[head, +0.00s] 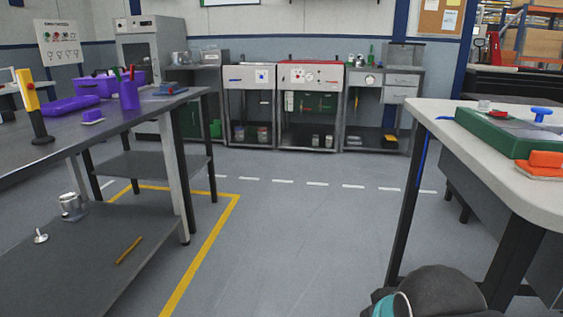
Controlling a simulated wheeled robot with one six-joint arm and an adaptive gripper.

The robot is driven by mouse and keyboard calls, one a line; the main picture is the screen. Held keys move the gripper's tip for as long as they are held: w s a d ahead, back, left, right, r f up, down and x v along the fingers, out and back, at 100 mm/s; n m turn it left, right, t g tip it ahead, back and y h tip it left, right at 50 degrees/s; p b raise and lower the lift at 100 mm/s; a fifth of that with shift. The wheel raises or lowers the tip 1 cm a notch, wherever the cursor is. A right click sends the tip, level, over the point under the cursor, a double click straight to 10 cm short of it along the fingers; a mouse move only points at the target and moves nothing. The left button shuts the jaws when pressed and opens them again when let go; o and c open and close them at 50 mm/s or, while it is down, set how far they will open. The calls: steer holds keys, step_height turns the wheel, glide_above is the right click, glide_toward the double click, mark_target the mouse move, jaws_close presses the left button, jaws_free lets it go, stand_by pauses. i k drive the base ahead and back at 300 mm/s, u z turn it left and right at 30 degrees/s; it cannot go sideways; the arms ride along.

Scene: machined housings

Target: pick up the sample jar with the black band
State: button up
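No jar with a clearly visible black band can be made out. Small jars (262,135) stand on the lower shelf of the grey cart at the back, too small to tell their bands. More small jars (322,140) stand on the lower shelf of the red-topped cart. A shiny silver jar-like item (71,206) sits on the lower shelf of the left table; I cannot tell whether it is a sample jar. My gripper is not in view; only a dark rounded part of my arm with a teal ring shows at the bottom right.
The left table (60,144) carries purple bins and a yellow-and-black post (30,105). The right table (430,107) holds a green tray (500,133) and orange blocks (543,160). Open floor (290,240) lies between them, with yellow and dashed white lines.

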mark_target(316, 138)
steer(key=z, duration=0.1)
steer(key=i, duration=3.7)
steer(key=z, duration=0.25)
steer(key=i, duration=1.55)
steer(key=z, duration=0.05)
